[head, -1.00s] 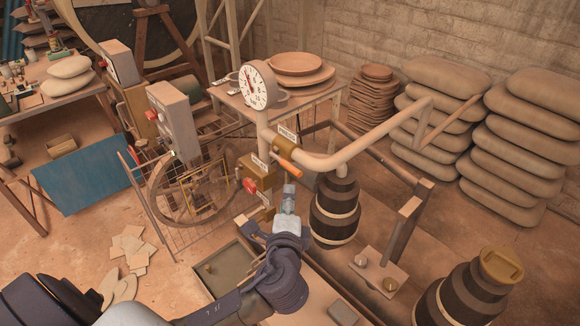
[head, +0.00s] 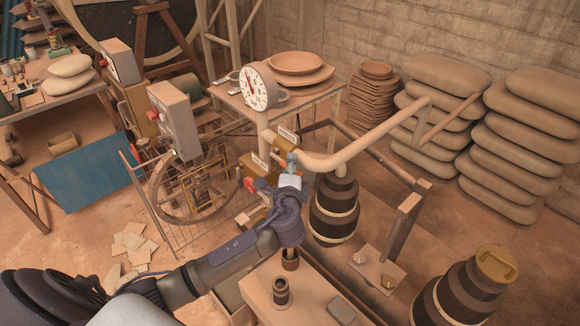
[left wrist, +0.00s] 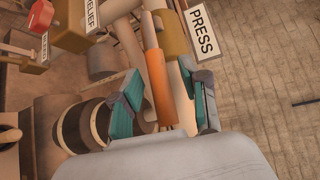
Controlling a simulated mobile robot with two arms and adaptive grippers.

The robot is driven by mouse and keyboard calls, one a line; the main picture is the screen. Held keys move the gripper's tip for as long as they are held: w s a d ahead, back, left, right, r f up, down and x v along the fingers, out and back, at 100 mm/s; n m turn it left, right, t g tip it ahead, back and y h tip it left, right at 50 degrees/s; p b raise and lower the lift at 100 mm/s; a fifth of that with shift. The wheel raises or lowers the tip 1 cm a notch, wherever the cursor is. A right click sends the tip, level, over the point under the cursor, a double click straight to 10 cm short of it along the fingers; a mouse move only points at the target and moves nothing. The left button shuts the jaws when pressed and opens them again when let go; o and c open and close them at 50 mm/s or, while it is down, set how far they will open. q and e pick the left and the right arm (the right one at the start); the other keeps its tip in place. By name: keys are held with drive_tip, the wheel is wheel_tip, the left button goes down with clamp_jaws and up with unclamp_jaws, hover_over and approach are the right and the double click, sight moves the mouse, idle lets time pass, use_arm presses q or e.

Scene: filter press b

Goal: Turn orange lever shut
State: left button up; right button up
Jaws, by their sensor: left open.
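The orange lever (left wrist: 158,88) points down from a brass valve body (left wrist: 174,33) beside the PRESS label (left wrist: 203,33) in the left wrist view. My left gripper (left wrist: 165,103) is open, with one teal-padded finger on each side of the lever. The lever lies between the fingers, and I see gaps on both sides of it. In the head view my left gripper (head: 291,170) is just below the brass valve body (head: 285,146) and hides most of the lever. My right gripper is not in view.
A pressure gauge (head: 257,87) stands above the valves. A red handle (head: 249,185) is close to my gripper's left. A thick pipe (head: 370,137) runs right from the valve. A black banded cylinder (head: 334,212) stands close on the right. A small cup (head: 281,291) is on the bench below.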

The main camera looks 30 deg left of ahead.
use_arm(q)
drive_tip(key=shift+c, duration=0.3)
clamp_jaws()
drive_tip(key=shift+f, duration=0.1)
